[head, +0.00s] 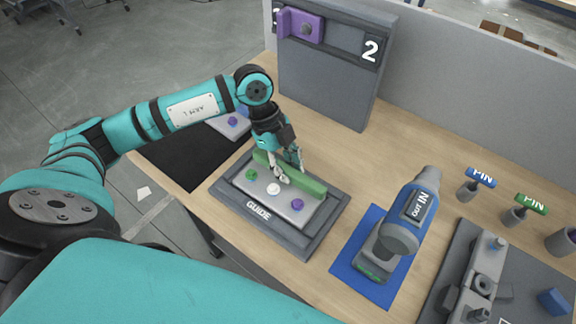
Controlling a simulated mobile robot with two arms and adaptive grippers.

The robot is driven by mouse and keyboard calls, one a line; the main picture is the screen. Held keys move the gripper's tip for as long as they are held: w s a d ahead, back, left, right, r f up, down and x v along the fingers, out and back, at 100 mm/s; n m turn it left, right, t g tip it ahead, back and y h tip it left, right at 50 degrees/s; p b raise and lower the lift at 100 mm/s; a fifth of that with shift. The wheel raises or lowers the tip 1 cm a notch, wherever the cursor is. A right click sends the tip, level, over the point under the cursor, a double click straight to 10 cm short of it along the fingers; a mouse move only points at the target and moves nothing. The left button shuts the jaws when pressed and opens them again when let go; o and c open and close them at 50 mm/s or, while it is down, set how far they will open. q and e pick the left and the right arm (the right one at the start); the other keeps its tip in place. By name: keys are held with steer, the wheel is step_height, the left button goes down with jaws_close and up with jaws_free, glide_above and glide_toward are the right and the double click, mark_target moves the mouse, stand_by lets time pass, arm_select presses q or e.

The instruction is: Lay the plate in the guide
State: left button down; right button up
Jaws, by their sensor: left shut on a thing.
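The plate (261,201) is a light grey slab with a green, a white and a purple round spot along it and a green upright bar (312,188) along its far side. It lies over the dark grey guide (322,232), inside its raised rim as seen from here. I cannot tell whether it is flush with the guide's floor. My left gripper (288,172) reaches down from behind and is shut on the green bar, one finger on the near side. The fingers hide part of the bar. My right gripper is not in view.
A blue-grey power tool (403,222) stands on a blue mat (352,274) right of the guide. Blue and green PIN pieces and a grey fixture (482,283) are farther right. A grey panel (327,85) marked 2 stands behind. A black mat (180,160) lies left.

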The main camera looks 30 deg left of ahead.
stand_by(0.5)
arm_select(q)
steer(key=c, duration=1)
jaws_free()
steer(key=shift+f, duration=0.1)
steer(key=o, duration=0.5)
steer(key=shift+c, duration=0.2)
steer(key=shift+r+p, duration=1)
steer(key=shift+r, duration=0.05)
